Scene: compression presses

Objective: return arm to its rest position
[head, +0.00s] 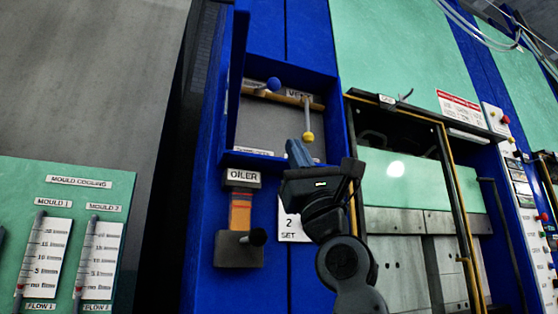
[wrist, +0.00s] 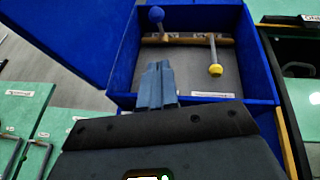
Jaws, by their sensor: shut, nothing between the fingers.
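My gripper (head: 299,152) is raised in front of the lower edge of a blue open box on the press front. In the wrist view my gripper (wrist: 157,82) shows its two fingers together with nothing between them, in front of the box's lower rim. Inside the box, a lever with a blue knob (head: 273,84) lies to the left and a lever with a yellow knob (head: 308,137) hangs down to the right. Both also show in the wrist view, the blue knob (wrist: 156,14) and the yellow knob (wrist: 215,70). The fingers appear apart from both knobs.
The box's blue door (head: 238,80) stands open at the left. An oiler (head: 240,215) sticks out below the box. A yellow-edged guard frame (head: 445,190) stands right of my arm. A green mould cooling panel (head: 75,180) is at the lower left.

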